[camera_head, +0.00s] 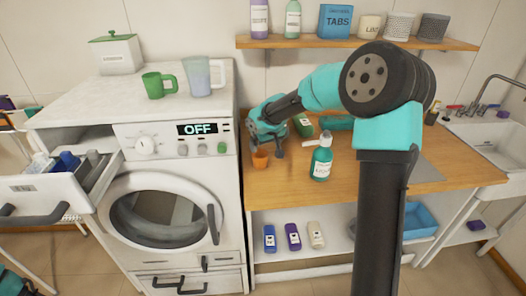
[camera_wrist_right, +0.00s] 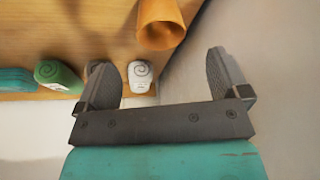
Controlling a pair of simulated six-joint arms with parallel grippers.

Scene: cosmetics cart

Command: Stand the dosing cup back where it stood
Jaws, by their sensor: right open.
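The small orange cup, which I take for the dosing cup (camera_head: 260,158), stands on the wooden counter near its left edge, beside the washing machine. In the right wrist view the cup (camera_wrist_right: 160,24) is at the top, cut off by the frame, with its open mouth showing. My right gripper (camera_head: 268,138) is just above and behind the cup in the head view. In the wrist view its two fingers (camera_wrist_right: 165,72) are wide apart with nothing between them; the cup is beyond them, apart from both.
A teal-and-white pump bottle (camera_head: 321,158) stands right of the cup. A green container (camera_head: 303,126) is at the counter's back. The washing machine (camera_head: 130,108) borders the counter on the left, with a green mug (camera_head: 154,86) and a clear jug (camera_head: 203,77) on top.

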